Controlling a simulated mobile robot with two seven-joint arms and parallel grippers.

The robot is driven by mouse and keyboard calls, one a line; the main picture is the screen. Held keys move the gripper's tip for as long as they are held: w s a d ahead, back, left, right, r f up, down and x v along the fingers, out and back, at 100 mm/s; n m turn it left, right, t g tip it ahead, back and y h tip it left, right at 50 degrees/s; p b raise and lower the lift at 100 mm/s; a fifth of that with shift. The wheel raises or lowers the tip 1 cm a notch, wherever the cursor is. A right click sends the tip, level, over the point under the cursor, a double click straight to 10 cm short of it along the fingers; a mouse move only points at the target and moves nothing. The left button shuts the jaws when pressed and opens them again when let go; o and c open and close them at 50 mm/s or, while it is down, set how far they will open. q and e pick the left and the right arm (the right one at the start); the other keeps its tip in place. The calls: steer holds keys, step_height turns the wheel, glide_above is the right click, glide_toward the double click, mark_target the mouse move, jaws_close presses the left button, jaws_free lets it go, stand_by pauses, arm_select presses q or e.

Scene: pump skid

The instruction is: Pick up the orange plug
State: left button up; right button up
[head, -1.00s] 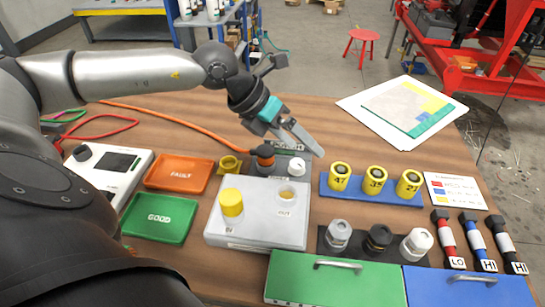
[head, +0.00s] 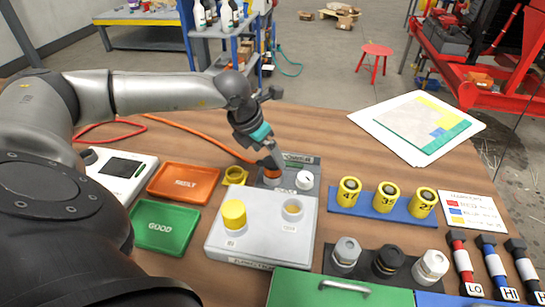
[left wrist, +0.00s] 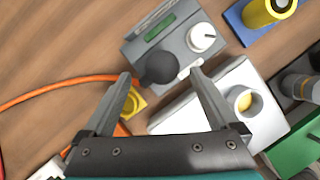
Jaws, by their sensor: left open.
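The orange plug (head: 271,177) stands on a grey box (head: 302,162) with a white knob, at the end of an orange cable (head: 200,137). In the left wrist view the plug's dark round top (left wrist: 160,68) lies between the fingertips of the open left gripper (left wrist: 160,76). The plug's orange body is mostly hidden there. My right gripper is out of view.
A yellow ring-shaped holder (head: 235,176) stands close left of the plug. A white box (head: 262,225) with a yellow cap (head: 233,213) is in front. A blue rack (head: 370,205) with yellow cylinders stands right. Orange (head: 183,184) and green (head: 160,228) trays lie left.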

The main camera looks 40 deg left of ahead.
mark_target(273, 161)
arm_select(q)
steer(key=x, duration=0.4)
steer(key=shift+w+d+f+b, duration=0.15)
steer(key=shift+d+f+b, duration=0.05)
steer(key=shift+b, duration=0.2)
steer(key=shift+w+f, duration=0.1)
steer(key=shift+f, duration=0.15)
steer(key=c, duration=1.2)
jaws_close()
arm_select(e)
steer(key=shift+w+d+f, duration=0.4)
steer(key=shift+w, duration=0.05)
